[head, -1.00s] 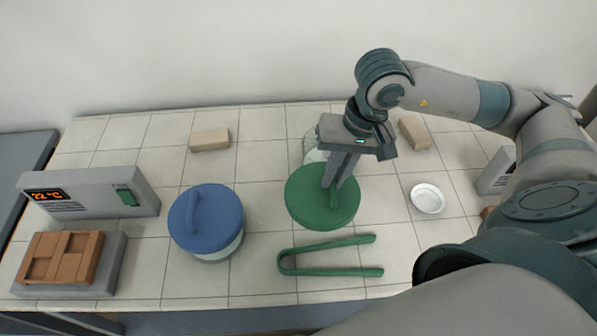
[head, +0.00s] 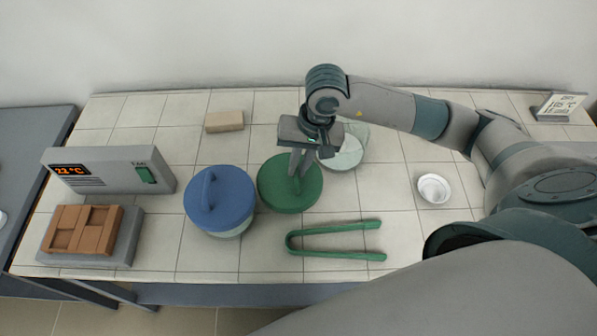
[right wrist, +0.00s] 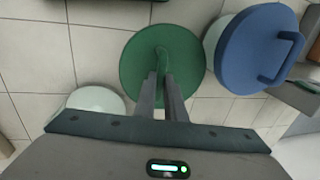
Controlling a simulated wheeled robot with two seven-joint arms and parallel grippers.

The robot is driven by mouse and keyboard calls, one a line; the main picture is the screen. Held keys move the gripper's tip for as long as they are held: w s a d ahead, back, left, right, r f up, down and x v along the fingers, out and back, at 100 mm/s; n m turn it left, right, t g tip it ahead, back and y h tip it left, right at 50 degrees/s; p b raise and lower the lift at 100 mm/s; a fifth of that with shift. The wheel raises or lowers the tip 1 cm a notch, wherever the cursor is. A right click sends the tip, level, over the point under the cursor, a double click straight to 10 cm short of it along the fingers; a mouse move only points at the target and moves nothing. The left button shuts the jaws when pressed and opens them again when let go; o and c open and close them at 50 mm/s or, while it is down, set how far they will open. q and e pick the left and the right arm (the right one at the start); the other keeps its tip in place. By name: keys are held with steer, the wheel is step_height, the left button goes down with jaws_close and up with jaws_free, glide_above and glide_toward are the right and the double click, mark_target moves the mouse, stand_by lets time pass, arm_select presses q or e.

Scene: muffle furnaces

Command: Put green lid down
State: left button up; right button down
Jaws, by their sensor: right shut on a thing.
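The round green lid (head: 276,194) is at the middle of the tiled table, right beside the blue-lidded pot (head: 219,200). My right gripper (head: 299,184) is shut on the handle of the green lid; in the right wrist view the fingers (right wrist: 163,85) reach the handle on the lid (right wrist: 140,75). I cannot tell whether the lid touches the table. A pale glass-like vessel (head: 349,154) without a lid stands behind and to the right of it, partly hidden by my gripper and arm. My left gripper is not in view.
Green tongs (head: 335,254) lie in front of the lid. A white dish (head: 434,189) is at the right. A tan block (head: 224,121) lies at the back. A furnace controller (head: 110,170) and a brown brick tray (head: 83,230) stand at the left.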

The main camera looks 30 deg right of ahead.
steer(key=shift+d+p+x, duration=0.15)
steer(key=shift+p+x, duration=0.3)
steer(key=shift+x, duration=0.25)
steer(key=shift+d+p+x, duration=0.1)
steer(key=shift+p+x, duration=0.35)
steer(key=shift+x, duration=0.25)
steer(key=shift+s+f, duration=0.1)
steer(key=shift+f, duration=0.5)
steer(key=shift+f, duration=0.15)
steer(key=c, duration=1.8)
jaws_free()
